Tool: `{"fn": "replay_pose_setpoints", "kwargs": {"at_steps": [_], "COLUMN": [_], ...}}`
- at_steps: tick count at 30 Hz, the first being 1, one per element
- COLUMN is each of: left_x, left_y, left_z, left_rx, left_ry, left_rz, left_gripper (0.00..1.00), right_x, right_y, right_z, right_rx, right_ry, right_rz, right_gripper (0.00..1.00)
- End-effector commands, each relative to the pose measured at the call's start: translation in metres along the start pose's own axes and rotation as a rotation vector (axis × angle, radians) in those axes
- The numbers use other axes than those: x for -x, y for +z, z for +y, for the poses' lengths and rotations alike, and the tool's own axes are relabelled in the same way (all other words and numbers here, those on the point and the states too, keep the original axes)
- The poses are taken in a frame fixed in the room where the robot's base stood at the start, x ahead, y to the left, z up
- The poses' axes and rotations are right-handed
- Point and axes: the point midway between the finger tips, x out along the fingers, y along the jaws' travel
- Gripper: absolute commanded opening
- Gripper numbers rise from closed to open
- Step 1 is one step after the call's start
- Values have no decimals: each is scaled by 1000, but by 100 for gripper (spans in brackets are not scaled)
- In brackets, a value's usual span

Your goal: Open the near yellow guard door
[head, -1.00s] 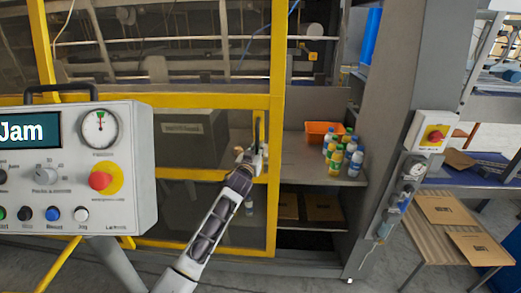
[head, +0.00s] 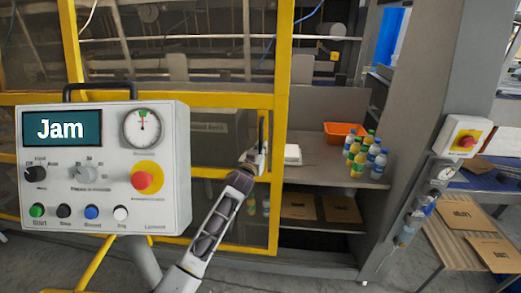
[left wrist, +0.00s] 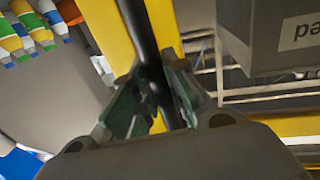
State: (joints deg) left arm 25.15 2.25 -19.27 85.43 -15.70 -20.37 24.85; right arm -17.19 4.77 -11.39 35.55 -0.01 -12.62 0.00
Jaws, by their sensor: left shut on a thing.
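The near yellow guard door (head: 277,190) has a yellow frame with see-through panels and stands left of the open shelf bay. Its black upright handle (head: 262,130) is on the right-hand stile. My left gripper (head: 256,158) is at the lower part of this handle. In the left wrist view the black handle (left wrist: 138,28) runs down between the fingers of my left gripper (left wrist: 155,98), which are shut on it. The yellow stile (left wrist: 165,25) lies just behind the handle. Whether the door stands slightly ajar is hard to tell. My right gripper is out of view.
A control box (head: 105,165) reading "Jam" stands in front at left. Right of the door, a shelf (head: 320,173) holds bottles (head: 357,165), an orange bin (head: 343,132) and a white item (head: 293,155). A grey post (head: 405,110) stands farther right.

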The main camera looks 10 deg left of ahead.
Motion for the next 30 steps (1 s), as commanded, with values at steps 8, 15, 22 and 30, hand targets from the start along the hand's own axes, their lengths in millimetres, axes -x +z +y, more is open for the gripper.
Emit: {"fn": "replay_pose_setpoints", "kwargs": {"at_steps": [8,15,22,30], "left_x": [0,0,4,20], "left_y": [1,0,0,1], "left_z": [1,1,0,0], "left_rx": [0,0,0,1], "left_ry": [1,1,1,0], "left_rz": [-1,-1,0,-1], "left_gripper": [37,37,37,37], "right_x": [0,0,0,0], "right_y": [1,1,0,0], "right_z": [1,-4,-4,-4], "right_rx": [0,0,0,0], "right_ry": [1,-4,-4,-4], "right_rz": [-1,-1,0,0], "right_gripper": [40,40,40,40]}}
